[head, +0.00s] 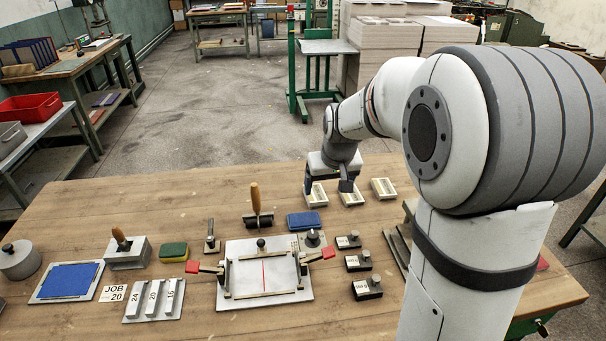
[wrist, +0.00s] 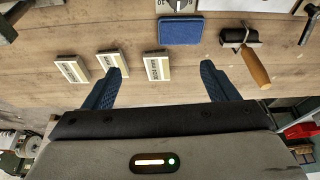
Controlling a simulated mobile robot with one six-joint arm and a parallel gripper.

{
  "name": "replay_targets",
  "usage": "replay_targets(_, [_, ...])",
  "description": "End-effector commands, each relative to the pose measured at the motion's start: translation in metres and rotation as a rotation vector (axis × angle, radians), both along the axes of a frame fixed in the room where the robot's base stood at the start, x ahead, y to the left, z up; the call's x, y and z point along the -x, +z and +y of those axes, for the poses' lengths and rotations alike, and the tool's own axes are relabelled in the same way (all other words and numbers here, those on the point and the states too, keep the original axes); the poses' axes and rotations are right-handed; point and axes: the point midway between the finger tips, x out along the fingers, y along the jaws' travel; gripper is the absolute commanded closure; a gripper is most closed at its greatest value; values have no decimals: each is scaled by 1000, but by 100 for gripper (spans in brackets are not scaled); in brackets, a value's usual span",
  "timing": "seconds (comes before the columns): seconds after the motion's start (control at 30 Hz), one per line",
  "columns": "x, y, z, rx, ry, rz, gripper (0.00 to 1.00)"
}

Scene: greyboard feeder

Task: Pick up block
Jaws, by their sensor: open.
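Three cream blocks with dark label strips lie in a row near the table's far edge. In the head view they are the left block (head: 317,196), the middle block (head: 352,198) and the right block (head: 383,189). The wrist view shows the same row reversed: the head view's left block (wrist: 157,67), the middle one (wrist: 113,63) and the right one (wrist: 72,69). My gripper (head: 327,189) is open and empty above the row. In the wrist view, the head view's left block appears between the blue fingertips of the gripper (wrist: 162,69); the middle block is partly covered by one finger.
A blue pad (head: 304,221) and a wooden-handled roller (head: 256,205) lie close by, towards the table's front. A white clamping board (head: 240,275) and several black labelled weights (head: 358,261) stand nearer. The table's far left (head: 130,200) is bare.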

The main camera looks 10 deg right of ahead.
Motion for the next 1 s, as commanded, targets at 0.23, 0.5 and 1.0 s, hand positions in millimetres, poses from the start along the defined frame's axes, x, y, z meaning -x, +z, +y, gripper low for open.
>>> replay_targets(0.23, [-89,-54,0,0,19,-34,20])
replay_targets(0.5, [-131,-85,-1,1,28,-58,20])
replay_targets(1.0, [-152,-140,-5,1,26,-57,20])
